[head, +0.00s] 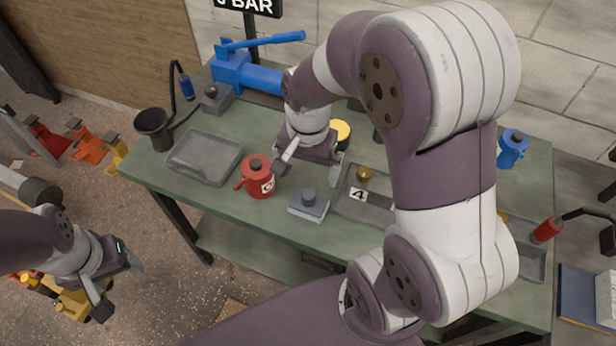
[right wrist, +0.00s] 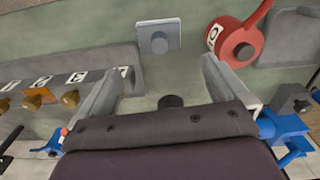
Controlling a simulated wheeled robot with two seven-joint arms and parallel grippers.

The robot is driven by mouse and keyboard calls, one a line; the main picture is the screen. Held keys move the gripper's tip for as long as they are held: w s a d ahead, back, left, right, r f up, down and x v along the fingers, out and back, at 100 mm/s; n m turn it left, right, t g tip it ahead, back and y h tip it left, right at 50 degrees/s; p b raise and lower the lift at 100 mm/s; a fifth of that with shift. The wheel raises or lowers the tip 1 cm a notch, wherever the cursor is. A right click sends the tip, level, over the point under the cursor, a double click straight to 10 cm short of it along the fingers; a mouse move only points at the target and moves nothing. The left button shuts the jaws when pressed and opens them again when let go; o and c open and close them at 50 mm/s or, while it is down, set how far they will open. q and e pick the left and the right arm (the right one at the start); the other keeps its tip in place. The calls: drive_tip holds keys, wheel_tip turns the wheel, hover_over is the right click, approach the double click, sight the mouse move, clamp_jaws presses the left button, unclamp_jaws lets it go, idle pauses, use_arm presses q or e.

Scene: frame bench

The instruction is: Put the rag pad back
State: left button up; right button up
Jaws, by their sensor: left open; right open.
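A flat grey square pad with a darker knob on top, which I take to be the rag pad (head: 309,204), lies on the green bench (head: 226,205) near its front edge. It also shows at the top of the right wrist view (right wrist: 158,37). My right gripper (head: 311,160) is open and empty over the bench, behind the pad in the head view. In the right wrist view its fingers (right wrist: 166,78) are spread, with the pad beyond them. My left gripper (head: 121,282) is open and empty, off the bench to the left.
A red can (head: 258,178) stands left of the pad, and a numbered tray with brass-coloured knobs (head: 345,207) lies right of it. An empty grey tray (head: 204,158) lies at the left. A blue vise-like tool (head: 240,72) stands behind. My right arm hides much of the bench's right half.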

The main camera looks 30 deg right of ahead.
drive_tip(key=shift+s+a+r+n+t+p, duration=0.3)
drive_tip(key=shift+s+n, duration=0.35)
drive_tip(key=shift+n, duration=0.9)
drive_tip(key=shift+s+a+r+n+t+p, duration=0.15)
drive_tip(key=shift+s+a+n+p, duration=0.4)
drive_tip(key=shift+n, duration=0.95)
drive_tip(key=shift+s+a+r+n+t+p, duration=0.2)
drive_tip(key=shift+s+n, duration=0.55)
drive_tip(key=shift+n, duration=0.8)
